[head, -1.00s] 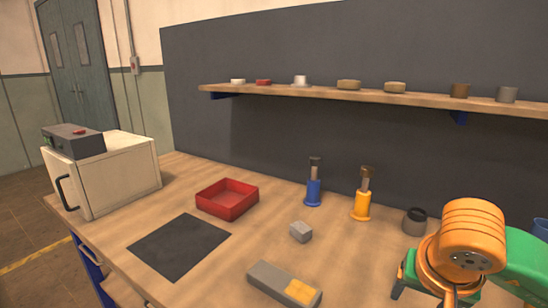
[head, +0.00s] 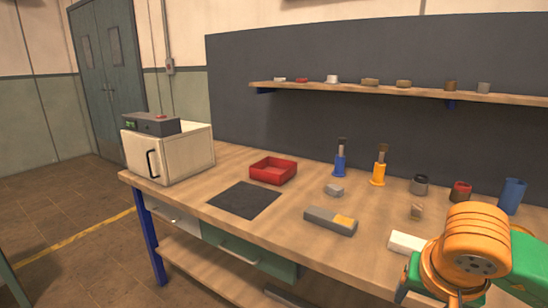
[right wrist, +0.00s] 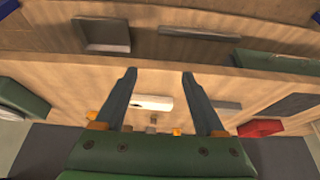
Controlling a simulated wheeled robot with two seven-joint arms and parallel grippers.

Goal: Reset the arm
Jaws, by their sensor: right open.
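My right arm (head: 470,250), with orange and green links, comes in at the lower right of the head view. Its fingers are mostly hidden there. In the right wrist view my right gripper (right wrist: 159,76) is open, its two dark fingers wide apart with nothing held. Beyond the fingers, a white block (right wrist: 152,102) lies on the wooden worktop and shows in the gap between them. My left gripper is not in view.
The workbench (head: 300,185) carries a red tray (head: 273,170), a dark mat (head: 245,200), a grey-and-yellow block (head: 330,220), and blue and orange cylinders. A white chamber box (head: 170,150) stands at the left end. A shelf (head: 400,88) runs behind. Floor at left is clear.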

